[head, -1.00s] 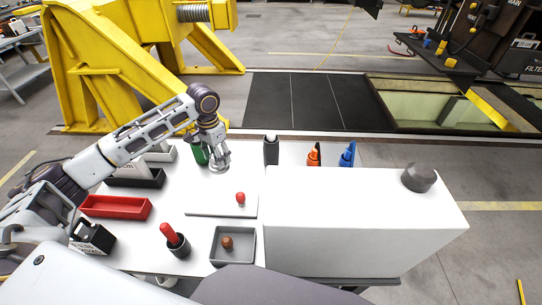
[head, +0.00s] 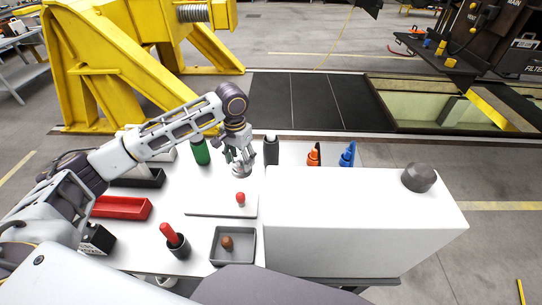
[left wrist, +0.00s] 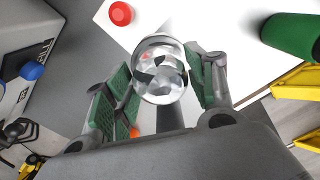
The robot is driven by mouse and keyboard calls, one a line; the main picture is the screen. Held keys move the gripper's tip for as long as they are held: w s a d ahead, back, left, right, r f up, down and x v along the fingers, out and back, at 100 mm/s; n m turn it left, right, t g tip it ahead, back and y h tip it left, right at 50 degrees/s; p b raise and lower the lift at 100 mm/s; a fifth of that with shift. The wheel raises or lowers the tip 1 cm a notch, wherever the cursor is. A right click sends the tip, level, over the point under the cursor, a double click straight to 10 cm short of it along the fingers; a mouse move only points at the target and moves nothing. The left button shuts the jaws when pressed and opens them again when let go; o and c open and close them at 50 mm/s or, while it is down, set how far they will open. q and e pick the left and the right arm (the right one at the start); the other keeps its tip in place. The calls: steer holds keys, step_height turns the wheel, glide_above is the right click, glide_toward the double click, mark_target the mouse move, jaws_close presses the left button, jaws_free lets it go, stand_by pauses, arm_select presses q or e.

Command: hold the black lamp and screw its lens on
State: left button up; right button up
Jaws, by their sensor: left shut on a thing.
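The clear, faceted round lens (left wrist: 160,68) sits between the green-padded fingers of my left gripper (head: 239,160), which is shut on it. The lens also shows in the head view (head: 241,171), held above the white table. The black lamp (head: 271,150) stands upright at the table's back edge, just right of the gripper and apart from it in the head view. In the left wrist view a dark cylinder (left wrist: 170,117) shows just below the lens; I cannot tell if they touch. My right gripper is not in view.
A large white box (head: 365,225) fills the table's right side. A green cylinder (head: 201,152) stands left of the gripper. A red knob (head: 240,198) is on a white plate in front. Orange (head: 313,155) and blue (head: 347,155) items stand behind the box.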

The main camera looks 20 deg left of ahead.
arm_select(q)
steer(key=shift+m, duration=0.3)
steer(key=w+d+r, duration=0.2)
steer(key=d+r, duration=0.1)
steer(key=shift+r, duration=0.2)
steer(key=r, duration=0.1)
steer(key=w+r, duration=0.1)
steer(key=r, duration=0.1)
steer(key=shift+w+d, duration=0.15)
steer(key=shift+d, duration=0.1)
